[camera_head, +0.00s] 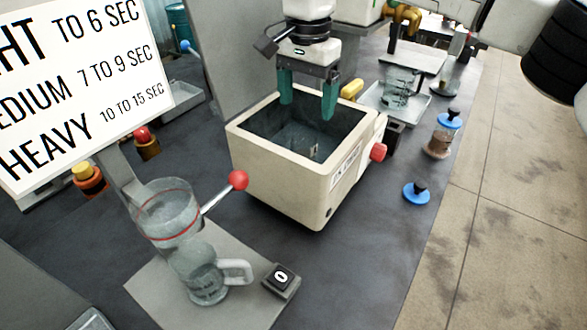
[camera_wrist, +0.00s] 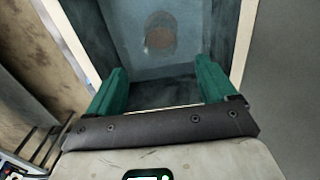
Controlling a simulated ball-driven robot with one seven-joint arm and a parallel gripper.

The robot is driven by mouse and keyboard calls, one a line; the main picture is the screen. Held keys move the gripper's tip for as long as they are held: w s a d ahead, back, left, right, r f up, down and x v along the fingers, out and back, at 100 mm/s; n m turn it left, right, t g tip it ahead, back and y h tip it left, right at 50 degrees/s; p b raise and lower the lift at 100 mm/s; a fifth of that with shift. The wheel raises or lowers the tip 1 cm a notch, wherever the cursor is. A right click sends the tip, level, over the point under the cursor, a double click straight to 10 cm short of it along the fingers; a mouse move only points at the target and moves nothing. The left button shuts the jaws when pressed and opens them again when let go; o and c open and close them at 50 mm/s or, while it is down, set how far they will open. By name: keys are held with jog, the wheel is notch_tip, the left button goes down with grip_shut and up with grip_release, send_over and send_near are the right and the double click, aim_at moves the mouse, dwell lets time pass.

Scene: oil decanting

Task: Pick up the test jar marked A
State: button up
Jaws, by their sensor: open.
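My gripper (camera_head: 308,108) points down, open and empty, over a cream open-topped bath (camera_head: 282,207). Its green fingers also show in the wrist view (camera_wrist: 160,72). Between and beyond them in that view, a blurred round brownish thing (camera_wrist: 160,37) lies inside the bath; I cannot tell whether it is a jar. In the head view, a small pale mark (camera_head: 314,152) shows inside the bath, too small to read. A clear jar with brown contents (camera_head: 438,145) and a blue lid stands on the bench to the right. I can read no letter A on anything.
A glass funnel vessel (camera_head: 168,212) with a red-knobbed lever stands front left above a glass jug (camera_head: 206,284). A blue lid (camera_head: 417,194) lies on the bench right of the bath. A glass beaker (camera_head: 398,91) stands behind. The front right bench is clear.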

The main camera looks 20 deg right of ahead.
jog(key=shift+a+f+p, duration=0.1)
jog(key=shift+f+p, duration=0.45)
jog(key=shift+f, duration=5.45)
jog(key=c, duration=1.2)
